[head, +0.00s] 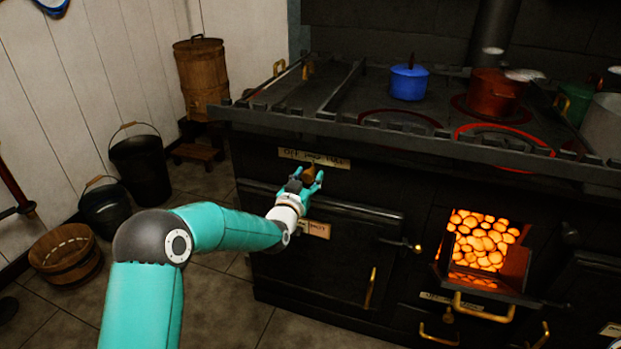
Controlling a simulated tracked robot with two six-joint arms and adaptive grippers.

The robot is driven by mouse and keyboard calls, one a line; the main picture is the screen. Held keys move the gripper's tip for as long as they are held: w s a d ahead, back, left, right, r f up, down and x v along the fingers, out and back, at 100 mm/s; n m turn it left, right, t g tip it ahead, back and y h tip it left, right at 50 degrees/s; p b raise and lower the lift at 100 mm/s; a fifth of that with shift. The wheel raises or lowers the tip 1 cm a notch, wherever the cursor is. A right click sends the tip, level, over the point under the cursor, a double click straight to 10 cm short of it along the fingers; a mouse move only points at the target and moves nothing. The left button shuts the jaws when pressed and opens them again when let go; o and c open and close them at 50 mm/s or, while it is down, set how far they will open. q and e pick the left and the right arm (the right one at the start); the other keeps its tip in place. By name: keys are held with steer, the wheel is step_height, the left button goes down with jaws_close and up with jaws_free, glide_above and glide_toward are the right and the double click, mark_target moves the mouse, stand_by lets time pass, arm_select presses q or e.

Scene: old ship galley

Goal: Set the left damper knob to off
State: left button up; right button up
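The left damper knob (308,173) is a small brass-brown knob on the dark stove front, just below a pale label plate (314,158) that seems to read off, mid and full. My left gripper (307,179) is at the knob, with its teal fingers around or beside it. The fingers and the hand partly cover the knob, so its pointer direction and whether the fingers press on it cannot be made out. My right gripper is not in view.
The stove's rail (400,136) juts out above the knob. An oven door with a handle (350,210) lies below. A firebox (482,240) glows open at the right. A blue pot (408,82) and red pot (494,95) stand on top. Buckets stand at the left.

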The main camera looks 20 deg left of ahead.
mark_target(291, 164)
arm_select(q)
jaws_close()
steer(key=a+b, duration=0.4)
steer(key=a, duration=0.1)
steer(key=shift+a+f, duration=0.15)
steer(key=shift+a, duration=0.2)
steer(key=shift+w+a, duration=0.1)
steer(key=shift+a, duration=0.25)
steer(key=shift+r, duration=0.25)
steer(key=shift+a, duration=0.1)
steer(key=shift+o, duration=1.7)
jaws_free()
steer(key=shift+a, duration=0.1)
steer(key=shift+o, duration=0.6)
